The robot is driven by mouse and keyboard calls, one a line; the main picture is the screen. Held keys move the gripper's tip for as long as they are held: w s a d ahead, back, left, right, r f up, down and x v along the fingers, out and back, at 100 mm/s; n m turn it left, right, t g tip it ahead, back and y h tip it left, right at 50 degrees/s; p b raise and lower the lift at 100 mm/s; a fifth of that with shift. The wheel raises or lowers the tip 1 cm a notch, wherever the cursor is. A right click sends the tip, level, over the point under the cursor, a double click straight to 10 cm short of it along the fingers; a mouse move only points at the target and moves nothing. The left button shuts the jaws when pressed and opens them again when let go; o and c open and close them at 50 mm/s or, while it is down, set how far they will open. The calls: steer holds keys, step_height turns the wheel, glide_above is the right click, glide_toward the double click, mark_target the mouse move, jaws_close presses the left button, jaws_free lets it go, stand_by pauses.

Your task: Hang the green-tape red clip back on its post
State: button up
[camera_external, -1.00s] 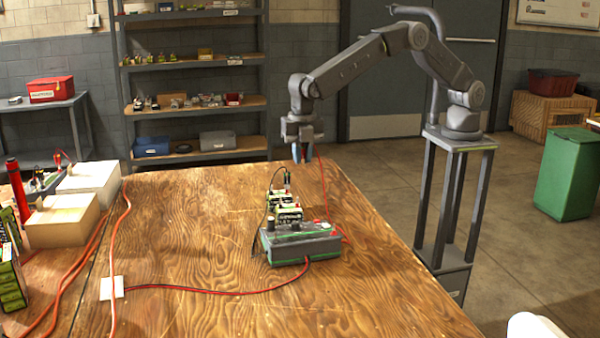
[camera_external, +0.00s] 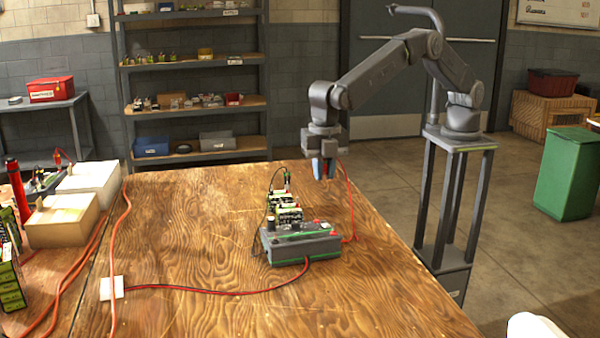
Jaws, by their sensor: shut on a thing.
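A red lead (camera_external: 351,205) runs from the clip down to the right side of a grey charger (camera_external: 300,247) with green tape. The clip is in the air, apart from the charger, up and to the right of the batteries (camera_external: 287,212). Small red parts show on the charger's right top; I cannot tell which is the post. A black clip (camera_external: 287,178) stands on the far battery.
A red-and-black cable (camera_external: 210,291) runs from the charger to a white plate (camera_external: 112,288). Two pale boxes (camera_external: 62,221), another device (camera_external: 40,187) and orange cables crowd the left. The table (camera_external: 390,285) is clear in front and right of the charger.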

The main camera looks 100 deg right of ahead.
steer(key=shift+s+a+f, duration=0.15)
steer(key=shift+a+f, duration=0.25)
steer(key=shift+a, duration=0.55)
steer(key=shift+s+a+f, duration=0.2)
steer(key=shift+a+f, duration=0.25)
steer(key=shift+a, duration=0.45)
steer(key=shift+s+a+f, duration=0.15)
steer(key=shift+a+f, duration=0.25)
steer(key=shift+a, duration=0.55)
steer(key=shift+f, duration=0.1)
steer(key=shift+f, duration=3.4)
steer(key=shift+f, duration=0.25)
steer(key=o, duration=0.8)
steer(key=shift+o, duration=0.4)
